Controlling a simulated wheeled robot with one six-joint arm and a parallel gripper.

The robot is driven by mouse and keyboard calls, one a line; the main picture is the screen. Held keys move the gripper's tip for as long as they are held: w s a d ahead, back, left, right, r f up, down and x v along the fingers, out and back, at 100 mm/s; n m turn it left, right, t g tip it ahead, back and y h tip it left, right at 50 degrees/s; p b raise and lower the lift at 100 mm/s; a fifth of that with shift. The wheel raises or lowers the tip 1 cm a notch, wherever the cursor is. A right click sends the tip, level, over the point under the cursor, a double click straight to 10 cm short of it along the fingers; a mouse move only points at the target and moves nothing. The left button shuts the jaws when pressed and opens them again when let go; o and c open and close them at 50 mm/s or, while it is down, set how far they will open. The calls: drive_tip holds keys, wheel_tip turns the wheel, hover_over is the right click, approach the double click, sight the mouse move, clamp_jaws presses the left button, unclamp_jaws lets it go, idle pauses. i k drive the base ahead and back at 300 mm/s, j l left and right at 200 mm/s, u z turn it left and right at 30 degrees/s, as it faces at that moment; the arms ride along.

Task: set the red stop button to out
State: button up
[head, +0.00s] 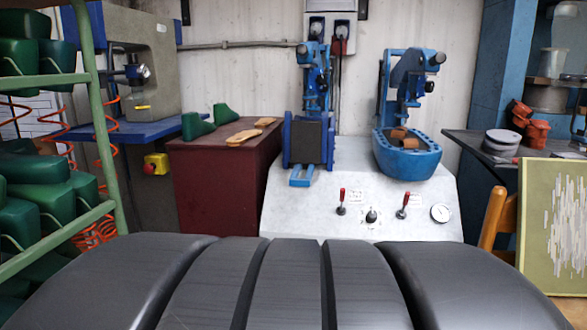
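A red stop button (150,168) sits on a small yellow box (161,159) at the left. The box is below the blue shelf of the grey press, to the left of the dark red cabinet. The button faces left and toward me; it is too small to tell whether it is pressed in or out. My gripper is not in view. The large dark grey ribbed shape across the bottom of the head view hides the floor in front of me.
A green rack (97,120) with green shoe lasts stands close on the left. A dark red cabinet (222,185) is right of the button. A white console (362,205) with levers stands in the middle. A wooden chair (491,220) and framed panel (553,225) are at right.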

sight(148, 169)
drive_tip(key=u, duration=1.1)
